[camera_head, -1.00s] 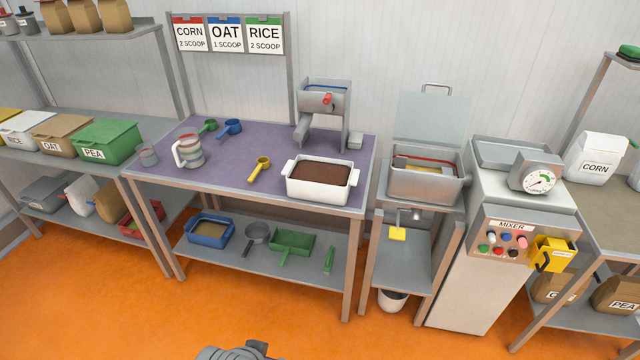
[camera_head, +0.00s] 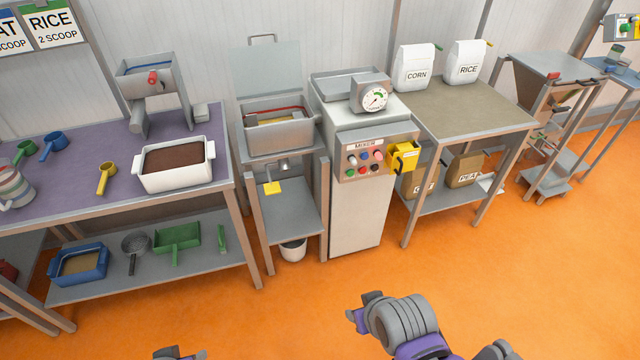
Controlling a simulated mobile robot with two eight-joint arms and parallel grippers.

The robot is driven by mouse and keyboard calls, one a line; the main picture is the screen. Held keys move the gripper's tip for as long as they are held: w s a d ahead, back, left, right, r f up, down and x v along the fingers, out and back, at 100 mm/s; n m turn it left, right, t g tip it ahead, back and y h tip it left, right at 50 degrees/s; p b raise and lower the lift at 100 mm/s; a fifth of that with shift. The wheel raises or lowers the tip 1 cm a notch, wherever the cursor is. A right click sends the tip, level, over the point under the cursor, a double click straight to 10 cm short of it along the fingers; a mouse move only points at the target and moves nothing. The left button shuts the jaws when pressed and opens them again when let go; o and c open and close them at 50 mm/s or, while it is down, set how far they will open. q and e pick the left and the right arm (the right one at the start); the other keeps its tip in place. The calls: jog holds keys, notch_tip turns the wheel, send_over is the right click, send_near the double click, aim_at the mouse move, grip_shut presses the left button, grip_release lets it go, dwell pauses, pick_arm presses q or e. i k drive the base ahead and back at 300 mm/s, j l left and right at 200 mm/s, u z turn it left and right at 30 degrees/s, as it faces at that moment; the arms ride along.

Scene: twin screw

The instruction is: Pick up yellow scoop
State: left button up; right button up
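The yellow scoop (camera_head: 106,178) lies on the purple-topped table, just left of a white tub of brown material, with its handle toward the front. Nothing holds it. Grey and purple links of my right arm show at the bottom middle. A small part of my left arm shows at the bottom edge.
The white tub (camera_head: 174,180) is close to the scoop's right. Blue (camera_head: 54,145) and green (camera_head: 25,151) scoops lie behind left. A metal hopper (camera_head: 150,90) stands at the back. A mixer (camera_head: 365,180) stands right of the purple table (camera_head: 75,197). The orange floor in front is clear.

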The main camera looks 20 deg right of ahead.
aim_at(106, 180)
jog(key=i+j, duration=1.75)
jog(key=j+u, duration=0.05)
jog(key=j, duration=0.05)
